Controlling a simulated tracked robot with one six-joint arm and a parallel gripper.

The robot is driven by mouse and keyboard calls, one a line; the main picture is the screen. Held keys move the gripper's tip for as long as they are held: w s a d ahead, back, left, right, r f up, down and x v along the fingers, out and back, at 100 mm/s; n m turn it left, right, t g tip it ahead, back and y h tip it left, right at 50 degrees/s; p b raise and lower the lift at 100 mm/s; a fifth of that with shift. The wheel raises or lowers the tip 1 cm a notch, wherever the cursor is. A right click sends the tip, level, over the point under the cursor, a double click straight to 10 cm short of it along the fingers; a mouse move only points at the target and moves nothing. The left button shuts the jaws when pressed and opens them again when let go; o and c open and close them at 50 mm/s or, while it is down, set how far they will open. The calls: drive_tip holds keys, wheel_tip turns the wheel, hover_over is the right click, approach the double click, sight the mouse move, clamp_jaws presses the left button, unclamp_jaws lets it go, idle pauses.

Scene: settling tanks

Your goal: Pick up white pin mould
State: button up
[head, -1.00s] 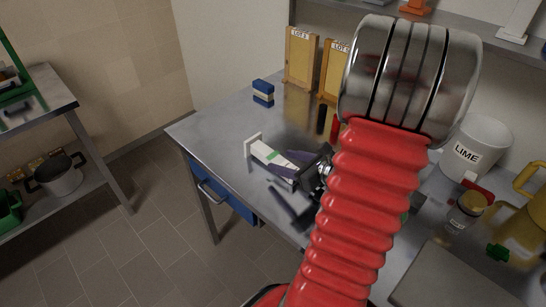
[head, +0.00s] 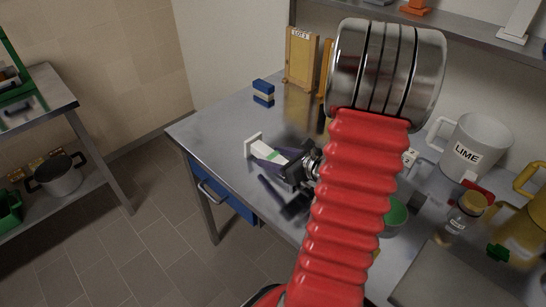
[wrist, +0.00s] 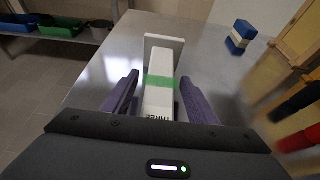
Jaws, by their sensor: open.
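The white pin mould (head: 267,152) lies on the steel table. It has a white upright end plate, a long body with a green band and dark lettering, and it also shows in the wrist view (wrist: 162,58). My gripper (head: 265,166) is open, with its purple fingers one on each side of the mould's near part. In the wrist view my gripper (wrist: 155,88) has a visible gap between each finger and the mould. The mould's near end is hidden behind the gripper body.
A blue and white block (head: 263,92) stands farther back on the steel table (head: 215,125). Wooden boards (head: 300,58) stand behind it. A LIME mug (head: 470,148), a jar (head: 466,212) and a green bowl (head: 394,216) are to the right. The table's left part is clear.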

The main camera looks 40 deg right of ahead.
sight(274, 156)
idle(0.3)
drive_tip(key=c, duration=1.3)
drive_tip(key=shift+r, duration=5.05)
